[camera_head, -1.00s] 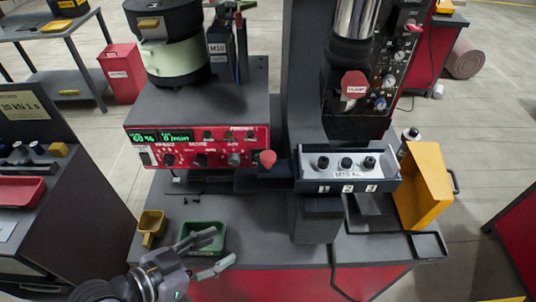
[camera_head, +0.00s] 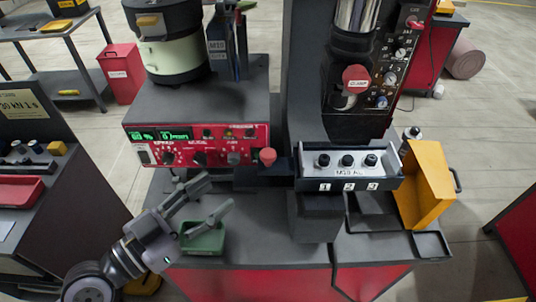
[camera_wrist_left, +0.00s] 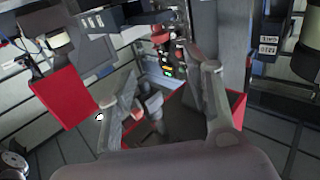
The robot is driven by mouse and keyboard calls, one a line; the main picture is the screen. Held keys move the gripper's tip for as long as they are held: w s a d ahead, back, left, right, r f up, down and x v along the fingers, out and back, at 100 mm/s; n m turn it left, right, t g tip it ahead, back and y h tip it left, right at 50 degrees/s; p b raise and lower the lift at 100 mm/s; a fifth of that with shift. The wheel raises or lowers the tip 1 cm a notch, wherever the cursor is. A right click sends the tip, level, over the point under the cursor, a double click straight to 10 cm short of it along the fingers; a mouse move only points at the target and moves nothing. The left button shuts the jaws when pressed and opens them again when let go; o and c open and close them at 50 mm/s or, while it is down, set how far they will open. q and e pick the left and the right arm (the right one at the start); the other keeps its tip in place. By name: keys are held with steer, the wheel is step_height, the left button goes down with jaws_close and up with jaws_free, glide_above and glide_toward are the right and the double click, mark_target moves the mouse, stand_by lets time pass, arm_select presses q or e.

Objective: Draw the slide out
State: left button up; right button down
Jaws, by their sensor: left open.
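My left gripper (camera_head: 218,192) is open and empty, in front of the feeder unit and above the green tray (camera_head: 204,241). Its fingers point towards the slide, left of the knob and short of it. Both spread fingers also show in the left wrist view (camera_wrist_left: 172,82), with nothing between them that I can tell is held. My right gripper is not in view.
The green tray sits below the left gripper, partly covered by it. A press column (camera_head: 308,90) stands behind the M10 AL block, and a yellow bin (camera_head: 426,184) is at its right. The bench top (camera_head: 255,240) in front of the slide is clear.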

mark_target(262, 158)
arm_select(q)
steer(key=p+x, duration=0.1)
steer(key=x, duration=1.3)
steer(key=shift+w+d+f, duration=0.1)
steer(key=shift+w+d, duration=0.2)
jaws_close()
stand_by(0.3)
